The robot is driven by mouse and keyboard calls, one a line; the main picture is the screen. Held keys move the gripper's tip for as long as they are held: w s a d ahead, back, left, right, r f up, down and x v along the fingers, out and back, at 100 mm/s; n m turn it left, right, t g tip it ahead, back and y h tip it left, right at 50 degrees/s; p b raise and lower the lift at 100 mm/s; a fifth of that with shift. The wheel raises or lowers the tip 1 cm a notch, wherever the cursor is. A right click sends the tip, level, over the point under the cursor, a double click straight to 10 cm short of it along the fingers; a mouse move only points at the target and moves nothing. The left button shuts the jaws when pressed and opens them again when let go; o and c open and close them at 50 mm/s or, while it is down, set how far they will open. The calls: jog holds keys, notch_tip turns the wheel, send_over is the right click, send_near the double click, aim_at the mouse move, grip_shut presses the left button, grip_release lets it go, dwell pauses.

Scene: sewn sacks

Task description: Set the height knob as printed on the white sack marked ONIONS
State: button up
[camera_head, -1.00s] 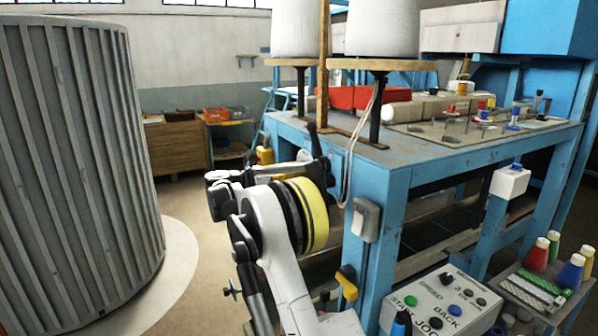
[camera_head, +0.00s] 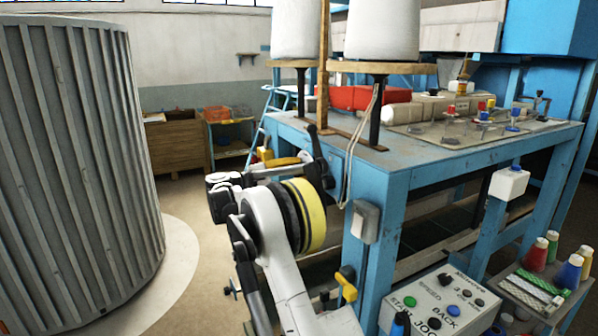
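No white sack marked ONIONS shows in this view. No knob with a readable height label shows. A sloped control box (camera_head: 432,310) at the lower right has a black knob (camera_head: 446,280) by the word SPEED, and buttons lettered START, JOG and BACK. A small white box with a blue top (camera_head: 511,183) is on the blue frame's right front. My arm (camera_head: 272,235) rises from the bottom centre, left of the blue table. Its far end is partly hidden behind the yellow-banded joint, and I cannot make out the fingers or anything held.
The blue table (camera_head: 400,165) carries two white thread cones (camera_head: 382,30) on a stand, a red object (camera_head: 368,97) and a plate with coloured knobs (camera_head: 470,135). A large ribbed grey drum (camera_head: 75,170) stands left. Bottles (camera_head: 570,272) sit lower right. Floor shows between drum and table.

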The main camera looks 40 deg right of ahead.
jog(key=m, duration=0.5)
jog(key=shift+m, duration=0.4)
jog(key=m+p, duration=0.1)
jog(key=m, duration=0.4)
jog(key=shift+r, duration=0.1)
jog(key=m, duration=1.1)
jog(key=shift+r+g, duration=0.15)
jog(key=shift+g, duration=0.25)
jog(key=shift+m, duration=0.4)
jog(key=o, duration=1.2)
